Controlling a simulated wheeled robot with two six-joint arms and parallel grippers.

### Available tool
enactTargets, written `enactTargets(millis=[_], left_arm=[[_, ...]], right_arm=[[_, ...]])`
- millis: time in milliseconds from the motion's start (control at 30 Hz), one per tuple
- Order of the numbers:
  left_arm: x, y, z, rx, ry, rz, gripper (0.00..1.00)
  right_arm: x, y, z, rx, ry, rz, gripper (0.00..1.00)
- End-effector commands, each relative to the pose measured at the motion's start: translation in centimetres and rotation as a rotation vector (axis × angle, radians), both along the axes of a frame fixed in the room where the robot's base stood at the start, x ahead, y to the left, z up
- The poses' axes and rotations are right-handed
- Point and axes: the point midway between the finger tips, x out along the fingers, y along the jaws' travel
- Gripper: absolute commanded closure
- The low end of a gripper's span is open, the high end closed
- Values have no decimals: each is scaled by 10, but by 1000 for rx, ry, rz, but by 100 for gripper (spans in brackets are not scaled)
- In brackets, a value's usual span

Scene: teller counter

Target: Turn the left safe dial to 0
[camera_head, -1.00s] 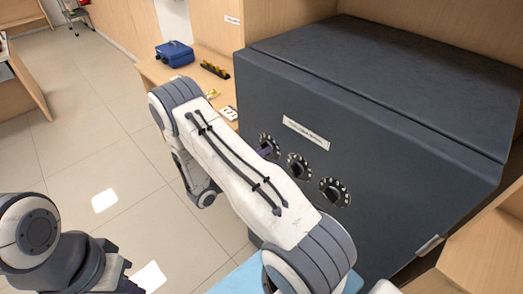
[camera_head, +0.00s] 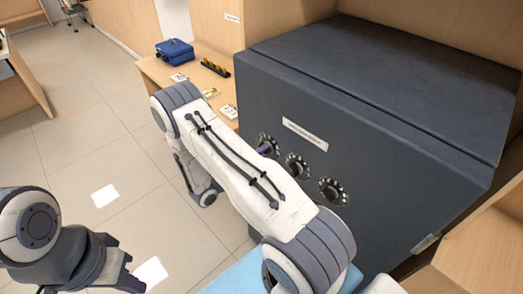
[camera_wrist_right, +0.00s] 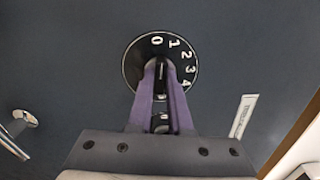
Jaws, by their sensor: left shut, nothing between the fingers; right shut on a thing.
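Three dark round dials sit in a row on the front of the grey safe (camera_head: 400,165): the left dial (camera_head: 275,137), the middle dial (camera_head: 297,166) and the right dial (camera_head: 332,191). In the right wrist view the gripper (camera_wrist_right: 162,75) is shut on the knob of the left dial (camera_wrist_right: 133,68). Numbers 0 to 4 show, with 0 at the top. The fingers hide much of the knob. My left gripper (camera_head: 133,284) is shut and empty at bottom left, away from the safe.
A white label (camera_head: 305,133) is on the safe above the dials. A metal handle (camera_wrist_right: 22,122) shows at left in the right wrist view. Floor is open at left.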

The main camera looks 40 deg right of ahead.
Motion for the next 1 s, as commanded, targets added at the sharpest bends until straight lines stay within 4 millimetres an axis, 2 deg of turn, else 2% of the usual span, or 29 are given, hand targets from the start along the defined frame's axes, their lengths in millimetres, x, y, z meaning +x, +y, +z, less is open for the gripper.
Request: enactTargets(millis=[400,933,967,1000], left_arm=[[0,0,4,0,0,0,100],[0,0,4,0,0,0,100],[0,0,4,0,0,0,100],[0,0,4,0,0,0,100]], right_arm=[[0,0,-1,-12,173,1,100],[0,0,-1,-14,194,1,100],[0,0,-1,-14,194,1,71],[0,0,-1,-14,194,1,56]])
